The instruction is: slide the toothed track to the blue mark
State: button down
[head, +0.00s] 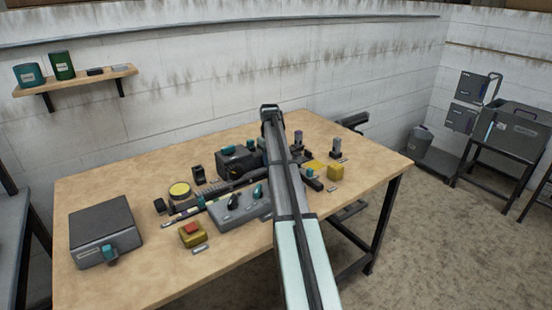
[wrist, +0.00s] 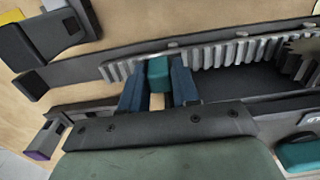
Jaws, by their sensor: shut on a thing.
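The grey toothed track (wrist: 225,52) runs across the wrist view, teeth facing my gripper. Its left end lies just left of my fingers and it continues past the right edge. A teal block (wrist: 158,70) at the track sits between my two dark blue fingers. My gripper (wrist: 158,88) is shut on this teal block. In the head view my arm hides the gripper and the block. Part of the toothed track (head: 207,190) shows there left of my arm. I cannot make out the blue mark in either view.
A toothed gear (wrist: 304,62) meets the track at the right of the wrist view. A grey box with teal levers (head: 240,205), a yellow block with a red button (head: 192,234) and a dark case (head: 105,232) stand on the wooden table (head: 170,285).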

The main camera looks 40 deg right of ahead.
jog(key=c, duration=0.9)
grip_release()
notch_tip(320, 180, up, 14)
jog(key=shift+f, duration=0.1)
